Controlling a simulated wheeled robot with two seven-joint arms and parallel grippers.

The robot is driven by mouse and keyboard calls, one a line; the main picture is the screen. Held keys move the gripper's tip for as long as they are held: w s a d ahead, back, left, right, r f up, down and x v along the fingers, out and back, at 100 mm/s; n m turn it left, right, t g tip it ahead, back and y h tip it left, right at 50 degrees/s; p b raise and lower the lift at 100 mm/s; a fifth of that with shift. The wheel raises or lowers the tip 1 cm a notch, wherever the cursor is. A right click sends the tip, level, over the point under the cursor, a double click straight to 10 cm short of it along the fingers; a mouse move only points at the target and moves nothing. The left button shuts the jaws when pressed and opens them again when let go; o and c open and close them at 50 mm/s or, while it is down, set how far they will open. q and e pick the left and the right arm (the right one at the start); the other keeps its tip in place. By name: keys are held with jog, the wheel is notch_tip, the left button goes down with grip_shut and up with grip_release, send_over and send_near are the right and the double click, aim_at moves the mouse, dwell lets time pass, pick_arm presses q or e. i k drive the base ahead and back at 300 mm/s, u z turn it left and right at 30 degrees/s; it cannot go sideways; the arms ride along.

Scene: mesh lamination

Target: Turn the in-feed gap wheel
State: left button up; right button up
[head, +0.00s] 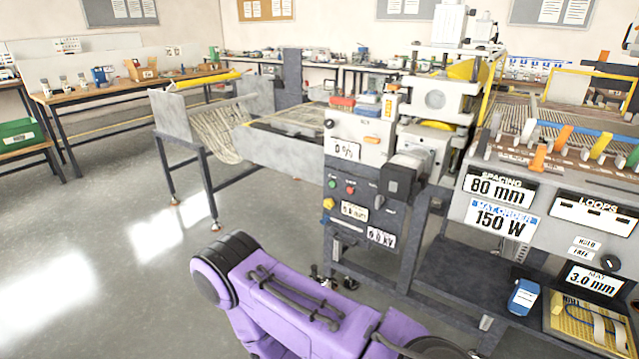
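The laminating machine (375,150) stands at centre, with a grey control panel on its front. A small dark round knob (329,124) sits at the upper left of the panel, beside the in-feed side. I cannot tell for sure whether it is the in-feed gap wheel. Below are coloured buttons (350,189), a mm display (354,212) and a kV display (381,237). A purple link of my arm (300,300) crosses the lower centre, below and in front of the machine, apart from the panel. I can make out neither gripper.
The in-feed table (205,125) with pale mesh extends left of the machine. A station (545,210) with coloured levers, an 80 mm label and a 150 W label stands at right. A workbench (130,90) is far left. The floor (110,250) at left is clear.

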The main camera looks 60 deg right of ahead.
aim_at(329, 202)
jog(key=z, duration=0.4)
jog(key=i, duration=1.1)
jog(key=z, duration=1.75)
jog(key=i, duration=0.9)
jog(key=z, duration=0.9)
